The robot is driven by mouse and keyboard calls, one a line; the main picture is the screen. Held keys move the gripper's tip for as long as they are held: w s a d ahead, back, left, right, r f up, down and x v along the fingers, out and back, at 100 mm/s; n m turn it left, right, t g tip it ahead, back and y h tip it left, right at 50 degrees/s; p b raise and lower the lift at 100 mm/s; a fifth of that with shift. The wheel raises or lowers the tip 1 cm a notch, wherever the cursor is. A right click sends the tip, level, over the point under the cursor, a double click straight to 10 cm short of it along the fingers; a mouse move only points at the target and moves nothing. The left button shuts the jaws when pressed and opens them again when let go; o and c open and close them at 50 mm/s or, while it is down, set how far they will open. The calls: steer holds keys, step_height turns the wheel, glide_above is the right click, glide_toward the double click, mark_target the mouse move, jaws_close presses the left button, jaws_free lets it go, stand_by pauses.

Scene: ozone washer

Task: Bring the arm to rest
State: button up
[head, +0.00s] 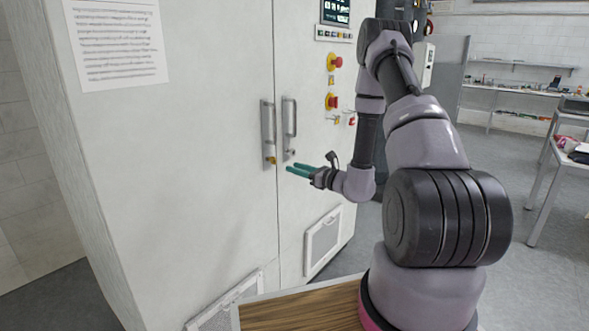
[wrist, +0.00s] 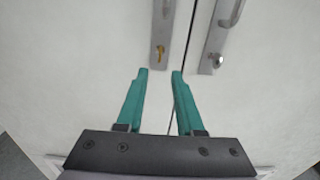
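My gripper (head: 298,171) has teal fingers and hangs in front of the closed double doors of the white washer cabinet (head: 190,130). In the wrist view, the two fingers of my gripper (wrist: 160,74) are apart with nothing between them. The left door handle (head: 268,135) and the right door handle (head: 289,128) stand upright on either side of the door seam, just above the fingers. A brass key or lock piece (wrist: 159,52) shows at the foot of the left handle. My arm is raised and bent, reaching left toward the cabinet.
A control panel with a screen (head: 335,11) and red knobs (head: 333,101) is on the cabinet's right side, close to my arm. A printed sheet (head: 115,42) is on the left. A wooden surface (head: 300,312) lies below. Benches (head: 560,170) stand right, with open floor between.

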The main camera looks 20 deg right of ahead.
steer(key=s+a+r+n+g+y, duration=0.2)
steer(key=s+a+r+n+g, duration=0.5)
steer(key=r, duration=0.3)
steer(key=s+a+r+n+g+y, duration=0.1)
steer(key=s+a+r+n+g, duration=0.4)
steer(key=s+r+n, duration=0.4)
steer(key=s+d+r+n+t+h, duration=0.2)
steer(key=s+d+r+n+h, duration=0.2)
steer(key=s, duration=0.4)
steer(key=s+d+r+n+t+h, duration=0.2)
steer(key=s+d+r+n+h, duration=0.2)
steer(key=s+d+r+h, duration=0.3)
steer(key=shift+s+d+r+t+h, duration=0.15)
steer(key=shift+s+d+t+h, duration=0.2)
steer(key=shift+s, duration=0.25)
